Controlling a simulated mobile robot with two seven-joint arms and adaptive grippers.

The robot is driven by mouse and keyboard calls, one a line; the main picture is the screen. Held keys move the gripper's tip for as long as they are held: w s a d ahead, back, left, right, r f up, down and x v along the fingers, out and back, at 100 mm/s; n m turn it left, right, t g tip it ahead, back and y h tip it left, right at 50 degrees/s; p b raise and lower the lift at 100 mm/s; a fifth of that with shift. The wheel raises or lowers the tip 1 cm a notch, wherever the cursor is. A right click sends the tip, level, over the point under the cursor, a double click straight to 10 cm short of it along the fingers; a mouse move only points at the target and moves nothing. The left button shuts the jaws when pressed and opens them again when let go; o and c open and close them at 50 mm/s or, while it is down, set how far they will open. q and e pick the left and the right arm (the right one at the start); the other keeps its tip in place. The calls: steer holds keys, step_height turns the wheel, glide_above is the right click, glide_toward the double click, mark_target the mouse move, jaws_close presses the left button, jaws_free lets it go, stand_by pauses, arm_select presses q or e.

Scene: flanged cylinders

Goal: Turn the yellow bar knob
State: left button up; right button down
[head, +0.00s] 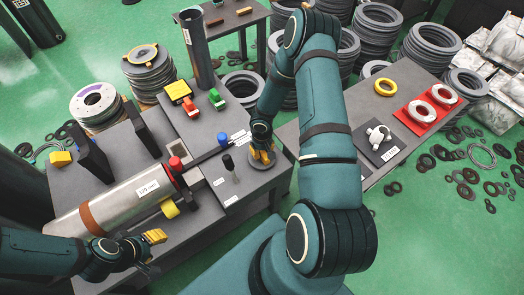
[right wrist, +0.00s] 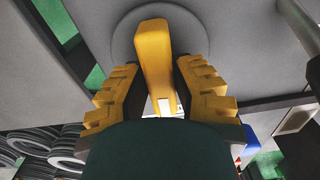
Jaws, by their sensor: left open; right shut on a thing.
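The yellow bar knob (right wrist: 153,60) stands out from a round grey disc (right wrist: 190,22) in the right wrist view. My right gripper (right wrist: 157,85) has its two yellow-padded fingers on either side of the bar and is shut on it. In the head view my right gripper (head: 262,157) is at the right end of the grey bench, over the disc (head: 281,164), and largely hides the knob. My left gripper (head: 153,240) is open and empty at the lower left, near the front of the bench, apart from the knob.
The grey bench (head: 205,125) also bears a large metal cylinder (head: 130,203), a red knob (head: 175,163), a black-topped post (head: 229,165) and green and red valves (head: 216,99). A side table (head: 340,180) at the right holds red trays (head: 420,115).

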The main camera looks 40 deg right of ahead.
steer(key=shift+f+n, duration=0.1)
steer(key=shift+n, duration=0.2)
steer(key=n, duration=0.3)
steer(key=shift+n+b, duration=0.3)
steer(key=shift+b, duration=0.05)
steer(key=n, duration=0.2)
steer(key=shift+s+n, duration=0.1)
steer(key=shift+n, duration=0.3)
steer(key=n, duration=0.3)
steer(key=shift+n, duration=0.4)
steer(key=n+p, duration=0.1)
steer(key=n, duration=0.5)
steer(key=shift+p, duration=0.35)
steer(key=n+p, duration=0.1)
steer(key=n, duration=0.5)
steer(key=shift+n+p, duration=0.3)
steer(key=shift+p, duration=0.1)
